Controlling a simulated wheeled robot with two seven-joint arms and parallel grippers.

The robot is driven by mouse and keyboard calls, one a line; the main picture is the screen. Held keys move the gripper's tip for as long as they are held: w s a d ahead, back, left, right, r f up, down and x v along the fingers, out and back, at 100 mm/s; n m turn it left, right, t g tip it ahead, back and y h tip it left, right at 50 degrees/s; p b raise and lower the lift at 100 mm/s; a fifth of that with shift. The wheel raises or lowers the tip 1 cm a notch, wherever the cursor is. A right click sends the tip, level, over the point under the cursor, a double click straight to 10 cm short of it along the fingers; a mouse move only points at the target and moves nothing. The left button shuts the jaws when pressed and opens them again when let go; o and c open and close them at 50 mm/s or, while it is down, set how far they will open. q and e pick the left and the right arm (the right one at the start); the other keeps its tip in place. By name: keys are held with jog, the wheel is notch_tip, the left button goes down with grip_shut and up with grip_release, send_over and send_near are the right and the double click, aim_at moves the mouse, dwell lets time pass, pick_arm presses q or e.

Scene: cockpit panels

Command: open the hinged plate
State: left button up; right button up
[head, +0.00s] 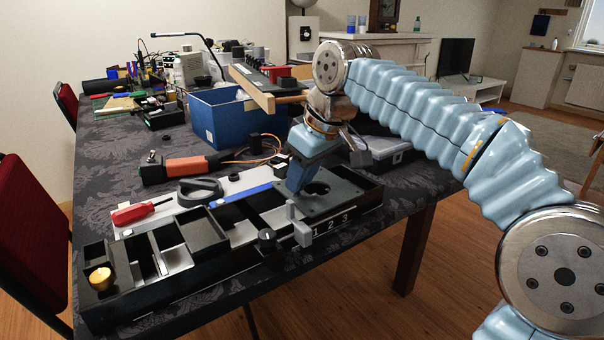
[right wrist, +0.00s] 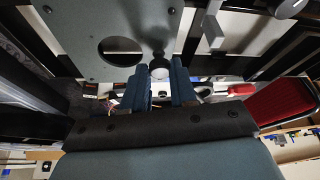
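The hinged plate (head: 342,188) is a dark grey square with a round hole, at the right part of the cockpit panel in the head view. It looks about flat on the panel. In the right wrist view the plate (right wrist: 85,35) fills the upper left, with a small round knob (right wrist: 159,68) near its edge. My right gripper (head: 297,188) points down at the plate from above. My left gripper is not in view.
A blue crate (head: 222,117) stands behind.

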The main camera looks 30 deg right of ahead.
grip_shut()
